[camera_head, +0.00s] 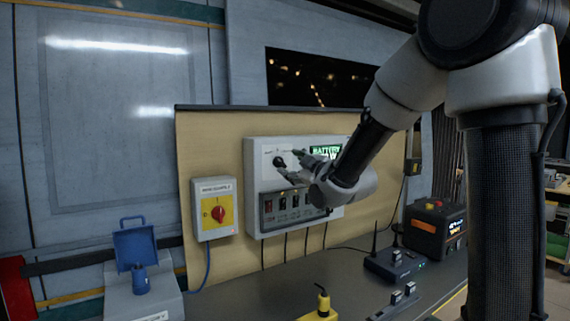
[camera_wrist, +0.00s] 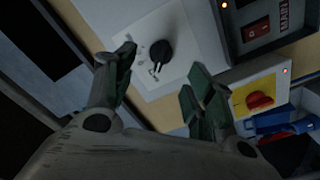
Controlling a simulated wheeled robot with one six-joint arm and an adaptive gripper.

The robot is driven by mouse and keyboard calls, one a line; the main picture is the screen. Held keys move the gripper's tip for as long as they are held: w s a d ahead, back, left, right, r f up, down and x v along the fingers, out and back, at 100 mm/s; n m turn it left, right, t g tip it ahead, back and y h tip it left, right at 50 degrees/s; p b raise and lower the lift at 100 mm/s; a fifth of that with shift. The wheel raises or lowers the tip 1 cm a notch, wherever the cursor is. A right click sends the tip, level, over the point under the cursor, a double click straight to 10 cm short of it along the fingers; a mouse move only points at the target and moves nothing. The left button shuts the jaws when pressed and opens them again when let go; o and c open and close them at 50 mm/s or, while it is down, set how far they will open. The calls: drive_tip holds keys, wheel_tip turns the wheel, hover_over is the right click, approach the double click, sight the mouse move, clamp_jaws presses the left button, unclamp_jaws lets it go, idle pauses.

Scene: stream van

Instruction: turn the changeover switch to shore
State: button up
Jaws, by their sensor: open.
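The changeover switch is a black rotary knob (camera_head: 279,162) on the white upper face of the grey panel box (camera_head: 252,215). In the wrist view the black knob (camera_wrist: 161,51) shows between and beyond my fingers, with small markings around it too blurred to read. My gripper (camera_head: 289,163) is open in front of the panel, its fingertips near the knob. In the wrist view my open gripper (camera_wrist: 160,72) has one finger on each side of the knob's line, with no clear contact. My gripper and forearm hide part of the box.
Left of the panel is a yellow-faced box with a red rotary knob (camera_head: 218,214). Several rocker switches (camera_head: 283,203) sit below the black knob. A green-lit display (camera_head: 325,151) is to its right. On the bench are a router (camera_head: 394,264) and a yellow plug (camera_head: 321,306).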

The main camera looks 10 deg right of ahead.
sight(282, 162)
drive_tip(key=x, duration=0.6)
drive_tip(key=shift+w+a, duration=0.1)
drive_tip(key=shift+w, duration=0.25)
drive_tip(key=shift+c, duration=0.2)
drive_tip(key=c, duration=1)
